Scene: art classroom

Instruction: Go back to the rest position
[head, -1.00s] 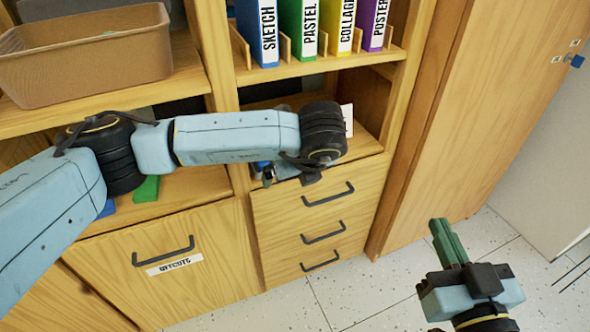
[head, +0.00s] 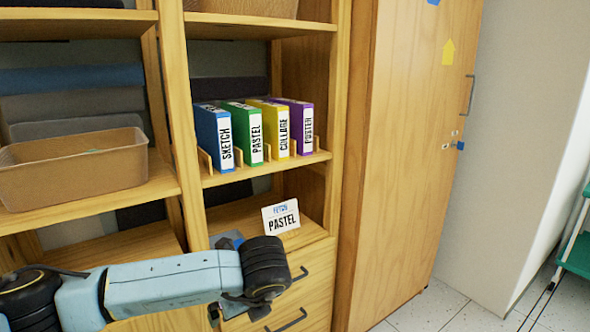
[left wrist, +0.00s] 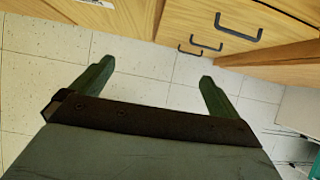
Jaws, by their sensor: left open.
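My right gripper is not in the head view now.
A shelf unit holds blue, green, yellow and purple binders (head: 255,135), a brown bin (head: 75,178) and a PASTEL card (head: 281,217). Drawers with dark handles also show in the left wrist view (left wrist: 238,28). A tall wooden cabinet (head: 400,160) stands right. Floor (head: 435,308) shows lower right.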

